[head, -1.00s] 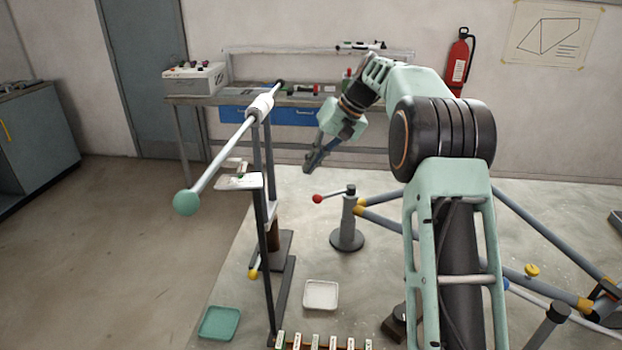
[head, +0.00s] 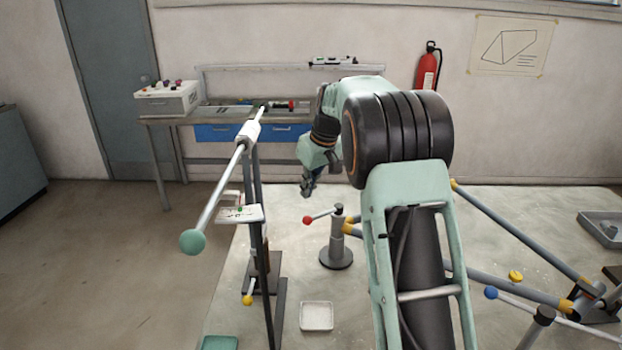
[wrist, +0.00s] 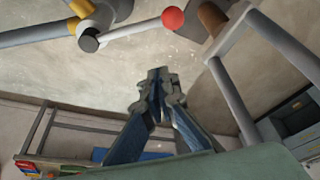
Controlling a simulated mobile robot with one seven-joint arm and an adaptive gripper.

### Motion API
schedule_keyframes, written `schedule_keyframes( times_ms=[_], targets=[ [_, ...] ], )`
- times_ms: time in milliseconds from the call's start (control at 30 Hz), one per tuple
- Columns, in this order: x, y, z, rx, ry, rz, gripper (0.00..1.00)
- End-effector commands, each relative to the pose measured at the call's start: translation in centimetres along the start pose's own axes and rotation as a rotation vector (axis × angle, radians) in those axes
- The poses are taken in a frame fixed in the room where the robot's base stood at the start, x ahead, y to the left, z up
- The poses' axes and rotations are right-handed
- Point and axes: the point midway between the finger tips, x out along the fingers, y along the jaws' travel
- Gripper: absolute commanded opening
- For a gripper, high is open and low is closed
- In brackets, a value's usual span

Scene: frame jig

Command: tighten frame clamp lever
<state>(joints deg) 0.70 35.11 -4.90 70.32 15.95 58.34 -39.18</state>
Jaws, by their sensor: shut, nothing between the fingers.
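A clamp lever with a red ball (head: 308,220) sticks out to the left from the top of a grey post (head: 337,245) on a round dark base. A frame tube with a yellow collar meets this post. My gripper (head: 307,191) is shut and empty, and appears just above the red ball in the head view, apart from it. In the wrist view, my gripper (wrist: 157,74) has its fingertips together, with bare floor behind them. The red ball (wrist: 172,18), its pale rod and the post top show beyond the tips, near the upper edge.
A tall dark stand (head: 262,270) carries a long bar with a green ball (head: 193,242) left of my gripper. A blue-ball lever (head: 491,293) is on the right. A workbench (head: 215,117) stands along the wall.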

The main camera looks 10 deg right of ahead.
Motion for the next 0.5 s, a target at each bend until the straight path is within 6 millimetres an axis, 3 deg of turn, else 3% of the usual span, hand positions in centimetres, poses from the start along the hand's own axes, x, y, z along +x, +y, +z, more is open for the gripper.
schedule_keyframes(
  times_ms=[133, 500],
  targets=[
    [3.4, -0.1, 0.1, 0.0, -0.004, -0.003, 0.0],
    [2.8, 0.0, 3.4, 0.001, 0.0, -0.001, 0.0]
  ],
)
